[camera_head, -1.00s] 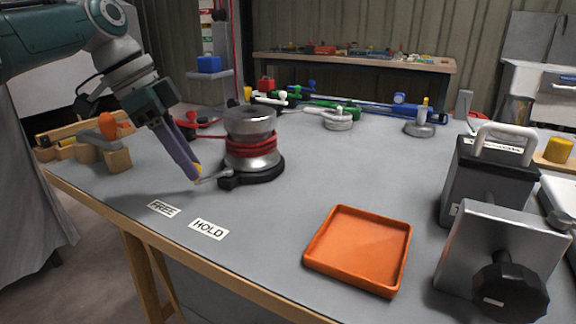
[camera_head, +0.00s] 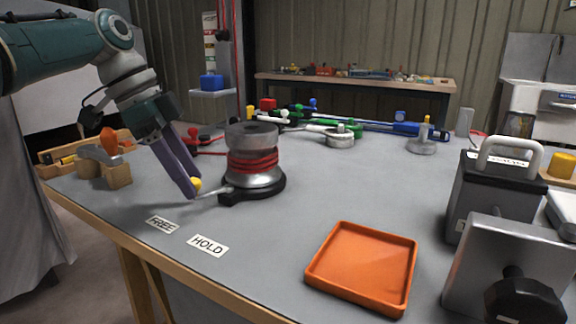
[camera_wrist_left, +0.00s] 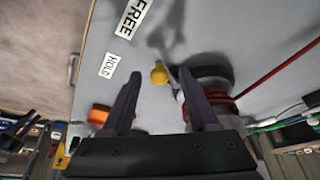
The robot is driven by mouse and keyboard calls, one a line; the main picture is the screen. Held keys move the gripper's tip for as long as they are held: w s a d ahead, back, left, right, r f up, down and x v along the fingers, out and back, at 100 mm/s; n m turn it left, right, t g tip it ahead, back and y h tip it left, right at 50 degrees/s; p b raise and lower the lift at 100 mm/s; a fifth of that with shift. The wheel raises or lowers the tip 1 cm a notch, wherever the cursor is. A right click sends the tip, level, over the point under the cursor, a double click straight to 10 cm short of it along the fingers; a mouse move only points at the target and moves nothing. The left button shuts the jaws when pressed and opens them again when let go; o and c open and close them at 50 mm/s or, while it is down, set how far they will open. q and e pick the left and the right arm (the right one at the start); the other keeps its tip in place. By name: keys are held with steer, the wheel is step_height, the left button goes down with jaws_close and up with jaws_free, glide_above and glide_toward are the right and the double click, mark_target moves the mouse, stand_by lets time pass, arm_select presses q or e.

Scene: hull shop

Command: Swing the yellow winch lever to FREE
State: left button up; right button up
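The yellow knob (camera_head: 197,184) tops the end of the winch lever (camera_head: 212,193), a short metal arm pointing left from the base of the silver winch (camera_head: 252,165) with red rope. My left gripper (camera_head: 191,190) reaches down to the knob with two purple fingers spread apart. In the left wrist view the knob (camera_wrist_left: 159,73) appears between the two open fingertips; contact cannot be told. The FREE label (camera_head: 162,225) and HOLD label (camera_head: 207,245) lie on the bench in front of the lever.
An orange tray (camera_head: 361,268) lies at front right, with dark metal equipment (camera_head: 497,190) beyond it. A wooden holder (camera_head: 112,172) with an orange-handled tool stands left of the gripper. Cleats and fittings line the back. The bench around the labels is clear.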

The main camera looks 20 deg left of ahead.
arm_select(q)
steer(key=p+v, duration=0.2)
steer(key=v, duration=0.8)
steer(key=shift+f+p, duration=0.1)
steer(key=shift+p, duration=0.2)
